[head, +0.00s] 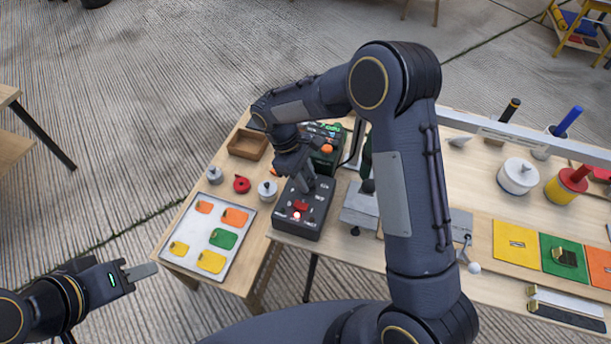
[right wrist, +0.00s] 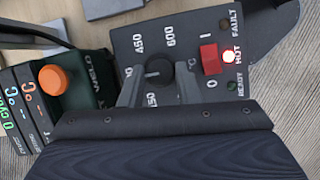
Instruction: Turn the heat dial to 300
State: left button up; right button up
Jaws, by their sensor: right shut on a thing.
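The heat dial (right wrist: 158,72) is a round black knob on a dark control box (head: 304,212). A small pale mark on the knob seems to face left, toward that finger. My right gripper (right wrist: 158,86) reaches down over the box with one finger on each side of the knob, shut on it. My left gripper (head: 138,271) is over the floor at lower left, away from the tables; its jaw gap is unclear.
A white tray (head: 184,262) of coloured tags and a wooden tray (head: 248,145) lie left of the box.

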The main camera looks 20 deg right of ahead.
jog(key=o, duration=1)
jog(key=shift+c, duration=0.2)
jog(key=v, duration=0.7)
jog(key=shift+w+r, duration=0.15)
jog(key=shift+r, duration=0.2)
